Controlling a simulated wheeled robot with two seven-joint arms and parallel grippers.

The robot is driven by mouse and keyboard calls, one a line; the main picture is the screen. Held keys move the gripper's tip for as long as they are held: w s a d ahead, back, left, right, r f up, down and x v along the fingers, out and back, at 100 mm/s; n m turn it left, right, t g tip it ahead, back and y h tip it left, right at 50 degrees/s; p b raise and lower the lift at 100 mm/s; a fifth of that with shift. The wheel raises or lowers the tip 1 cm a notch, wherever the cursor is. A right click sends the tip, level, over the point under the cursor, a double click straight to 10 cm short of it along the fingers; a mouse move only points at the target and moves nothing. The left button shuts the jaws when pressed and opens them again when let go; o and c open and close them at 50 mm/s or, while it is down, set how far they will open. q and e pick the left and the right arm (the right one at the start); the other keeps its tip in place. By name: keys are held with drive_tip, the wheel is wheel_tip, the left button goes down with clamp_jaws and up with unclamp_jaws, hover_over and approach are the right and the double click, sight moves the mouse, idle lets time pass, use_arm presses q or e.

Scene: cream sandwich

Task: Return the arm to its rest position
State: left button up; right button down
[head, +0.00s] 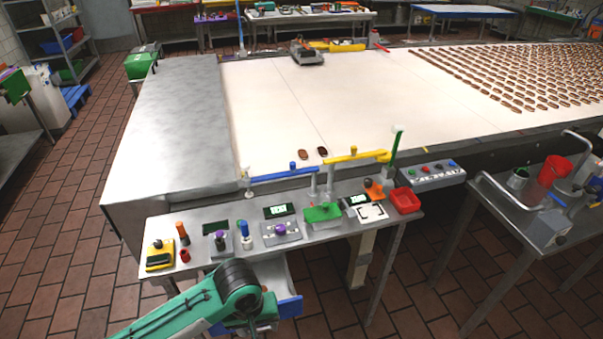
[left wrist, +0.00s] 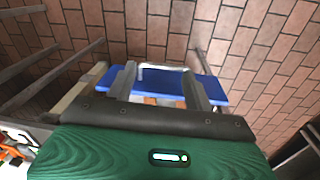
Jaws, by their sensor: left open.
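My left arm (head: 205,300) comes in from the bottom left of the head view, green with a black joint, in front of the control table. My left gripper (left wrist: 160,76) shows in the left wrist view with its two grey fingers apart and nothing between them that I can see held. Beyond the fingers is a blue drawer front (left wrist: 205,88) with a pale handle (left wrist: 160,67). The blue front also shows partly behind my arm in the head view (head: 291,307). Whether the fingers touch the handle, I cannot tell. My right gripper is not in view.
The control table (head: 160,225) carries buttons, levers, small displays and a red bin (head: 405,200). Behind it, a white conveyor (head: 290,110) holds two brown sandwich pieces near the front and many rows at the right. A steel side table (head: 500,215) stands at right.

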use_arm(q)
drive_tip(key=s+d+m+t+h, duration=0.1)
drive_tip(key=s+d+m+h, duration=0.1)
drive_tip(key=s, duration=0.2)
drive_tip(key=s+a+m+t+y, duration=0.2)
drive_tip(key=s+a+y, duration=0.1)
drive_tip(key=s+a, duration=1)
wheel_tip(320, 180, down, 30)
drive_tip(key=w+a+g, duration=0.1)
drive_tip(key=w+a, duration=0.1)
drive_tip(key=s+a+f, duration=0.1)
drive_tip(key=s+f, duration=0.9)
drive_tip(key=s+a+f+g, duration=0.1)
drive_tip(key=s+a+f, duration=0.1)
drive_tip(key=s+f, duration=0.8)
drive_tip(key=shift+a+f, duration=0.25)
drive_tip(key=shift+f, duration=0.2)
